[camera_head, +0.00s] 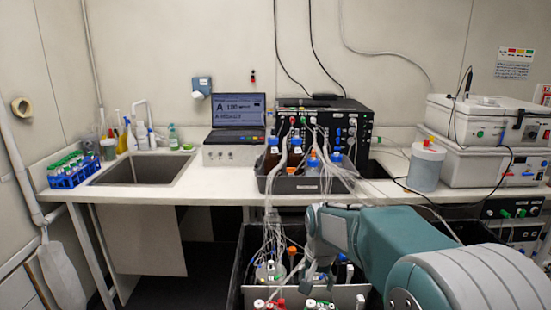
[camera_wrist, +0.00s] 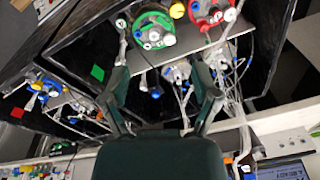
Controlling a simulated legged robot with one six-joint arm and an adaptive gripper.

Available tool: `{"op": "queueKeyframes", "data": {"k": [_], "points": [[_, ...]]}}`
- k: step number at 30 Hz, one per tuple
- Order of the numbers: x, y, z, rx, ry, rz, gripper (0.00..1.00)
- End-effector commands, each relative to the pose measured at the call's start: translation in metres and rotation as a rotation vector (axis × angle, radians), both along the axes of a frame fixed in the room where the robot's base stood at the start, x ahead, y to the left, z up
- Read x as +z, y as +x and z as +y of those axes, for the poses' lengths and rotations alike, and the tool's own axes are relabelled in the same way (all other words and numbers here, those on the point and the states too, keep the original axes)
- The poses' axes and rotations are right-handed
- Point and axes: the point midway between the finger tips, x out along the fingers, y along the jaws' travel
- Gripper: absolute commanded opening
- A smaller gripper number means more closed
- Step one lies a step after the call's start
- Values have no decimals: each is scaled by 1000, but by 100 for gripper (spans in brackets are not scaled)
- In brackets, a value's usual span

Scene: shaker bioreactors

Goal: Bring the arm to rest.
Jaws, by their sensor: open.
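My arm (camera_head: 400,243) reaches in from the lower right of the head view, a teal and grey limb. My gripper (camera_head: 312,280) hangs down at its end, in front of the bench and over a dark bin of tubed bottles. In the wrist view my gripper (camera_wrist: 162,60) shows two dark fingers spread apart with nothing held between them. A green-ringed bottle cap (camera_wrist: 153,27) and a red-ringed cap (camera_wrist: 210,12) lie beyond the fingertips. How far the fingertips are from the bottles cannot be told.
The dark bin (camera_head: 235,275) with bottles and loose tubes lies below my gripper. On the white bench (camera_head: 205,192) are a sink (camera_head: 143,169), a laptop (camera_head: 238,112), a bottle tray (camera_head: 300,186), a black controller (camera_head: 350,125) and a white container (camera_head: 426,168). Floor at the lower left is open.

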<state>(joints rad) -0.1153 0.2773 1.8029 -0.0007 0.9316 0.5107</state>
Motion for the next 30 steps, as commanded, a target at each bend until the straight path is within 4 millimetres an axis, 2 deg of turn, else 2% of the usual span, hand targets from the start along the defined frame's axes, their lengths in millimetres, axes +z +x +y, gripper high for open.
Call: {"op": "queueKeyframes", "data": {"k": [1,6,15,22,30], "points": [[13,-10,-4,14,-1,-19,79],[45,-45,-15,70,-8,-73,79],[83,-113,-33,167,-32,-165,79],[97,-166,-43,239,-59,-237,79],[98,-226,-52,323,-103,-317,79]]}}
